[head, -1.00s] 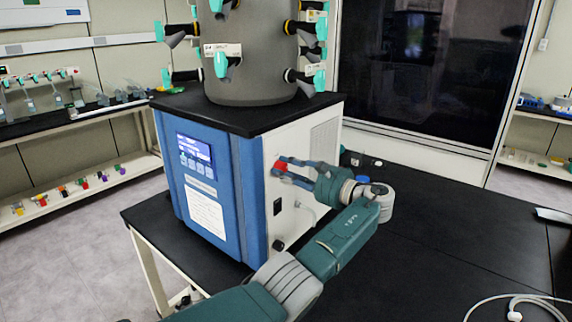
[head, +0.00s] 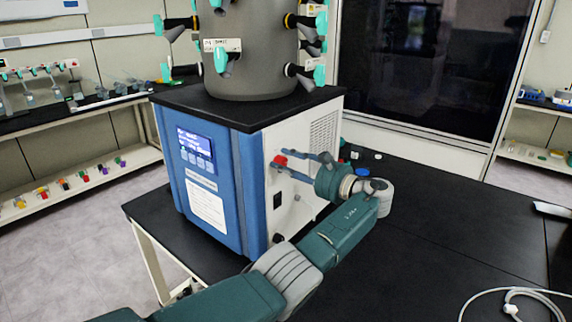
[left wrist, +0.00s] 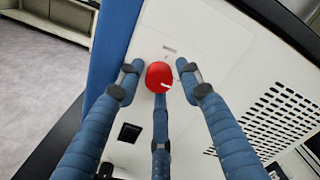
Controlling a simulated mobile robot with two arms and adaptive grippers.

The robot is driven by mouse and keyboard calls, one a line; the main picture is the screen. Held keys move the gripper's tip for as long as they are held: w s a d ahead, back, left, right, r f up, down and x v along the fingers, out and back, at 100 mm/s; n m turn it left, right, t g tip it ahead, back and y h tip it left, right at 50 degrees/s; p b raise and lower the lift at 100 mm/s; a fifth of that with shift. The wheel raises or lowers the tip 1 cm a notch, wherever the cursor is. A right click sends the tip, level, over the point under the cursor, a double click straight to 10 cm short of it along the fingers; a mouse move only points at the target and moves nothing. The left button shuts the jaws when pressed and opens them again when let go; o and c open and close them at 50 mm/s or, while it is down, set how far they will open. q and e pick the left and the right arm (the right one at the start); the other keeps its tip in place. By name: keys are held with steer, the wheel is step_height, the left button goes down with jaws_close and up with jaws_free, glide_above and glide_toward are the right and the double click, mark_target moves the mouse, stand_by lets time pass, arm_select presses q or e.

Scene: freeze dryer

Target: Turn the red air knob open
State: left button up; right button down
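The red air knob (head: 280,160) sits on the white side panel of the blue and white freeze dryer (head: 196,185). In the left wrist view the knob (left wrist: 159,77) is a round red cap with a small white mark at its lower right. My left gripper (head: 281,162) is at the side panel. In the left wrist view its blue fingers (left wrist: 159,80) are spread around the knob, with gaps between fingertips and knob on both sides. The third finger is below the knob, and I cannot tell if it touches. My right gripper is not in view.
A grey drum (head: 252,60) with several teal-handled valves stands on the black top of the machine. The black bench (head: 440,230) to the right is mostly clear, with a white cable (head: 510,300) at its near right. A black switch (left wrist: 129,133) is on the panel below the knob.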

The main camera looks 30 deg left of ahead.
arm_select(q)
steer(key=shift+d, duration=0.1)
steer(key=d, duration=1.1)
steer(key=shift+s+d, duration=0.4)
steer(key=shift+s, duration=0.05)
steer(key=shift+f, duration=0.1)
